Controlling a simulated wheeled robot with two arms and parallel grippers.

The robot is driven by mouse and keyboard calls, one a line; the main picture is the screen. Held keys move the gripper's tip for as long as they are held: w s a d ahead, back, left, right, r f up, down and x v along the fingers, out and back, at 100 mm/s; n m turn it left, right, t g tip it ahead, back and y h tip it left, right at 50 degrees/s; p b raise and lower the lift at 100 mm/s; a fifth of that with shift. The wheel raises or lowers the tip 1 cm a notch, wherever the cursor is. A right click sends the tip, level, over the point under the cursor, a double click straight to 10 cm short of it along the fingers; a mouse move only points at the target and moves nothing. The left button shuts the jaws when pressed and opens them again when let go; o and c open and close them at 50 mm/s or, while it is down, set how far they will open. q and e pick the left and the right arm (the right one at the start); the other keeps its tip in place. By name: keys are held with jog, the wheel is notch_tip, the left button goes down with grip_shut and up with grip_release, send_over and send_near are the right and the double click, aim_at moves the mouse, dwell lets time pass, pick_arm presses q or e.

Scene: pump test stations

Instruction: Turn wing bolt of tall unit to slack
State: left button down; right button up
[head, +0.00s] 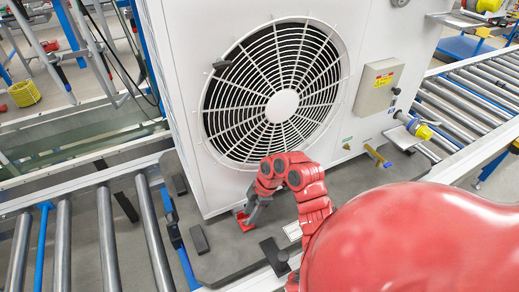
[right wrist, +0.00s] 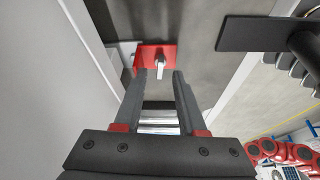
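The tall unit (head: 172,60) is a white cabinet with a large round fan grille (head: 283,104); it stands on a dark grey base plate (head: 225,262). A small red bracket (head: 245,224) sits at its foot and also shows in the right wrist view (right wrist: 146,57). A silver wing bolt (right wrist: 160,64) sticks out of the bracket. My right gripper (right wrist: 159,78) is open, its two dark fingers pointing at the bracket, with the bolt just beyond and between the fingertips. Contact cannot be told. In the head view the right gripper (head: 252,211) partly hides the bracket. My left gripper is not in view.
A black handle (head: 272,250) stands on the base plate to the right of the bracket, also seen in the right wrist view (right wrist: 250,33). Roller conveyors (head: 110,240) lie left and right (head: 470,100). A grey box with a yellow label (head: 379,86) is on the unit.

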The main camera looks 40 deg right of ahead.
jog(key=p+v, duration=0.5)
jog(key=v, duration=1)
jog(key=shift+p, duration=0.4)
jog(key=shift+s+r, duration=0.1)
